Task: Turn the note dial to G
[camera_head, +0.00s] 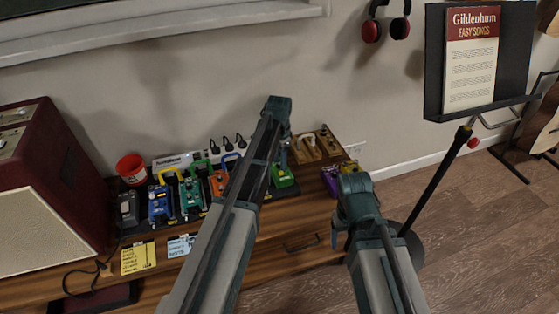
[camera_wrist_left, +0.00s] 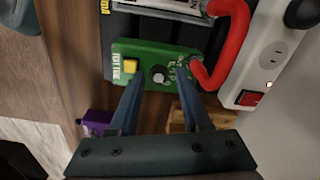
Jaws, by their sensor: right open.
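The green pedal (camera_head: 282,179) sits at the right end of the pedal row on the wooden cabinet. In the left wrist view the green pedal (camera_wrist_left: 145,57) shows a yellow button (camera_wrist_left: 130,66) and a dark round dial (camera_wrist_left: 159,75) with a light top. Small pale lettering lies around the dial, too small to read. My left gripper (camera_wrist_left: 158,88) is open, with one finger on each side of the dial; whether they touch it cannot be told. In the head view its arm partly hides the pedals. My right gripper (camera_head: 343,238) is open and empty, in front of the cabinet.
A red cable (camera_wrist_left: 230,45) plugs into the pedal beside the dial. A white power strip (camera_wrist_left: 265,65) lies beyond it. Other pedals (camera_head: 160,203) and a purple box (camera_head: 330,181) stand nearby. A music stand (camera_head: 432,70) rises at the right; an amplifier (camera_head: 45,190) stands left.

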